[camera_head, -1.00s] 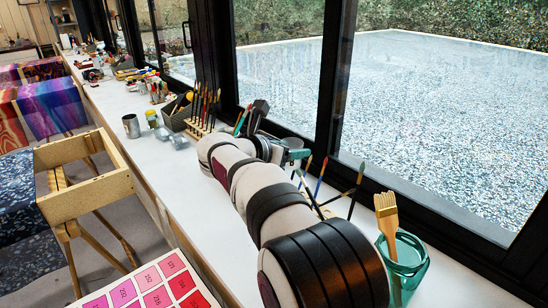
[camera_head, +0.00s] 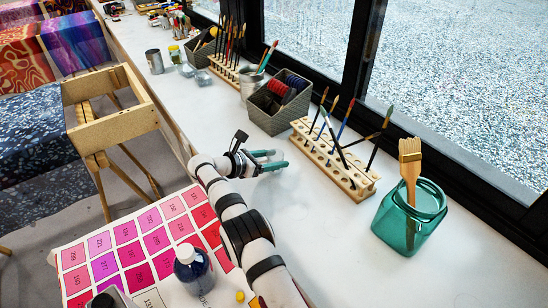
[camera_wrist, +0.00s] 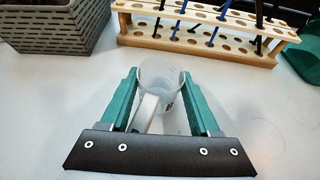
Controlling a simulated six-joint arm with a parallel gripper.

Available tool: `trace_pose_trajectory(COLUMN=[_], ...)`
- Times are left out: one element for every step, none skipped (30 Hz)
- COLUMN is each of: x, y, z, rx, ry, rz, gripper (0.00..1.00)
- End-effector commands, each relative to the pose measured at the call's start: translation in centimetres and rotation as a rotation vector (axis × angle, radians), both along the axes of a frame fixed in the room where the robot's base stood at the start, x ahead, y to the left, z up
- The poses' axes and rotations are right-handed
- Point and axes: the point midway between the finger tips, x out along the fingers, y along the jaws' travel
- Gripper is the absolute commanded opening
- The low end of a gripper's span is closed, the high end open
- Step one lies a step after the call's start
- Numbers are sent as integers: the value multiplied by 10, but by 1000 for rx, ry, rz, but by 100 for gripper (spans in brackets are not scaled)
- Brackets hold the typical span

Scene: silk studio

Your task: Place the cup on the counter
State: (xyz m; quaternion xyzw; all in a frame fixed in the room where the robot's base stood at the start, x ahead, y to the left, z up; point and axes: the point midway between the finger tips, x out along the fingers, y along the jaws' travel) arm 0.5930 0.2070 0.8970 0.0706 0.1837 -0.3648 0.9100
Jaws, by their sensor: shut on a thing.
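The cup (camera_wrist: 163,72), translucent whitish with a handle, is between the green fingers of my gripper (camera_wrist: 164,92) in the wrist view. The fingers are shut on it, one on each side. Its handle points toward the wrist. In the head view my gripper (camera_head: 272,160) is low over the white counter (camera_head: 310,225), left of the brush rack; the cup is hard to make out there. I cannot tell whether the cup's base touches the counter.
A wooden brush rack (camera_head: 334,158) and a grey basket (camera_head: 278,104) stand close beyond my gripper. A teal glass jar (camera_head: 408,226) with a wide brush is to the right. A colour chart (camera_head: 135,243) and a dark bottle (camera_head: 193,268) are nearer. The counter's middle front is clear.

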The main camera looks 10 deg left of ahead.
Motion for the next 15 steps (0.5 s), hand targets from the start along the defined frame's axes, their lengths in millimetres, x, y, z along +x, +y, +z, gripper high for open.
trace_pose_trajectory(x=[0, 0, 0, 0, 0, 0, 0, 0, 0, 0, 0, 0, 0, 0, 0], y=[0, 0, 0, 0, 0, 0, 0, 0, 0, 0, 0, 0, 0, 0, 0], z=[0, 0, 0, 0, 0, 0, -1, -2, -1, -1, -1, -1, -1, -1, -1], rx=[0, 1, 1, 1, 1, 1, 1, 0, 1, 1, 1, 1, 1, 1, 1], ry=[-2, -2, -2, -2, -2, -2, -2, -2, -2, -2, -2, -2, -2, -2, -2], rz=[1, 0, 0, 0, 0, 0, 0, 1, 0, 0, 0, 0, 0, 0, 0], gripper=[0, 0, 0, 0, 0, 0, 0, 0, 70, 75, 80, 88, 92, 92, 92])
